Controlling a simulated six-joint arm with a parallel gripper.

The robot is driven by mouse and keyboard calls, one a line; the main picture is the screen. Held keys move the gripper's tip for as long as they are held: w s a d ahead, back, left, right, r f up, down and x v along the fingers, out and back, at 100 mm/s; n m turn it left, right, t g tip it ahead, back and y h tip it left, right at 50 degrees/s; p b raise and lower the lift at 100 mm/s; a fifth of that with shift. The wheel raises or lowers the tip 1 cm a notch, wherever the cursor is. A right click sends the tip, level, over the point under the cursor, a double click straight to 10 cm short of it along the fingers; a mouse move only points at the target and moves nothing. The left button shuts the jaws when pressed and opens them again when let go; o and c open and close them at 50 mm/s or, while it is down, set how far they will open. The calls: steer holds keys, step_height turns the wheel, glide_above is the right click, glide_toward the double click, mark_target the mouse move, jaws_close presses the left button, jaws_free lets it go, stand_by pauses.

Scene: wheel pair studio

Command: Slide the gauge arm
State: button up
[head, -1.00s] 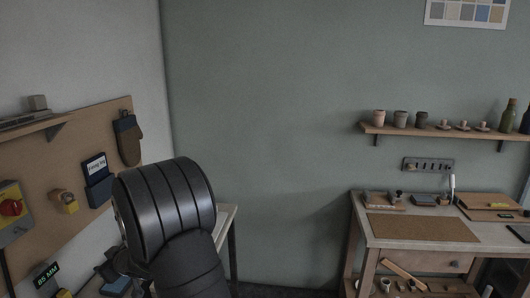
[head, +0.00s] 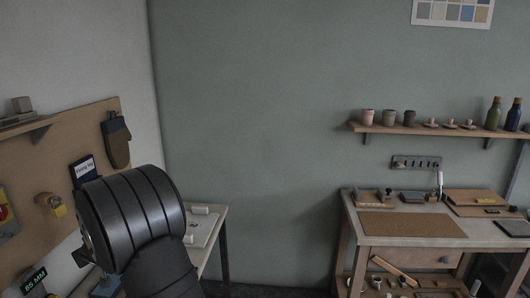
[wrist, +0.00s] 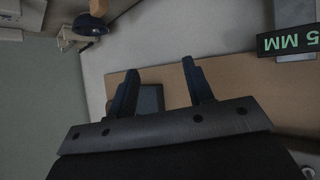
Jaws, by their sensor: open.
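A small dark display with green figures reading "85 MM" (head: 35,280) is at the lower left in the head view. In the wrist view, part of the display (wrist: 290,42) shows upside down at the upper right, reading "5 MM". I cannot clearly pick out a gauge arm in either view. My gripper (wrist: 158,75) shows in the wrist view with its two dark fingers apart and nothing held between them. Beyond the fingers is a brown board with a dark grey flat thing (wrist: 150,98).
A pegboard (head: 60,160) on the left wall carries a mitt (head: 116,140) and a dark card holder (head: 84,170). A pale table (head: 208,230) stands right of my arm. A workbench (head: 405,240) and shelf (head: 430,132) are at the right.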

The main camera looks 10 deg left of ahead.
stand_by(0.4)
steer(key=s+d+f+n+g+y, duration=0.3)
steer(key=s+d+n+g+y, duration=0.35)
steer(key=s, duration=0.45)
steer(key=shift+m+h, duration=0.25)
steer(key=shift+h, duration=0.7)
steer(key=x, duration=1)
steer(key=f+x, duration=0.1)
steer(key=x, duration=0.4)
steer(key=shift+s, duration=0.3)
jaws_close()
steer(key=shift+r, duration=0.1)
